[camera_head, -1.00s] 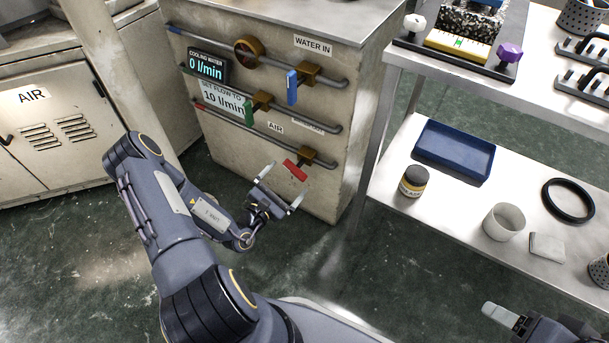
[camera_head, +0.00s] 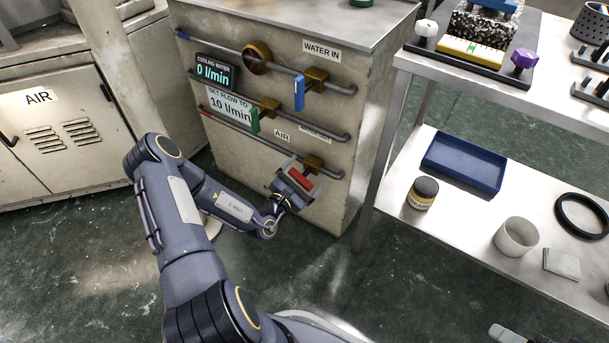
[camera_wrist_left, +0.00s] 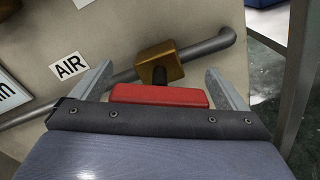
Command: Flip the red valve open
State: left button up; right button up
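The red valve handle (camera_head: 300,179) sits on the lowest pipe of the cabinet front, below the AIR label. In the left wrist view the red handle (camera_wrist_left: 159,95) lies crosswise in front of its brass body (camera_wrist_left: 160,64). My left gripper (camera_head: 297,177) is at the red handle, and in the wrist view its two fingers (camera_wrist_left: 159,90) stand apart on either side of it. At the lower right of the head view a small part of my right gripper (camera_head: 503,333) shows, cut off by the edge.
A blue valve handle (camera_head: 299,93) and a green valve handle (camera_head: 255,121) are on the pipes above. The cooling water display (camera_head: 215,71) reads 0 l/min. A metal shelf (camera_head: 385,205) with a blue tray (camera_head: 464,182) and a jar (camera_head: 423,193) stands to the right.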

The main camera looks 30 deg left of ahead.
pick_arm(q)
jog(key=c, duration=0.8)
jog(key=shift+r+p, duration=0.15)
jog(key=shift+p, duration=0.2)
jog(key=n+p, duration=0.1)
jog(key=p, duration=0.1)
jog(key=n+p, duration=0.2)
jog(key=shift+a+r+n, duration=0.1)
jog(key=shift+r+n, duration=0.1)
jog(key=shift+n, duration=0.1)
jog(key=shift+f+n+p, duration=0.3)
jog(key=shift+n+p, duration=0.3)
jog(key=shift+n, duration=0.4)
jog(key=o, duration=1)
jog(key=shift+s, duration=0.1)
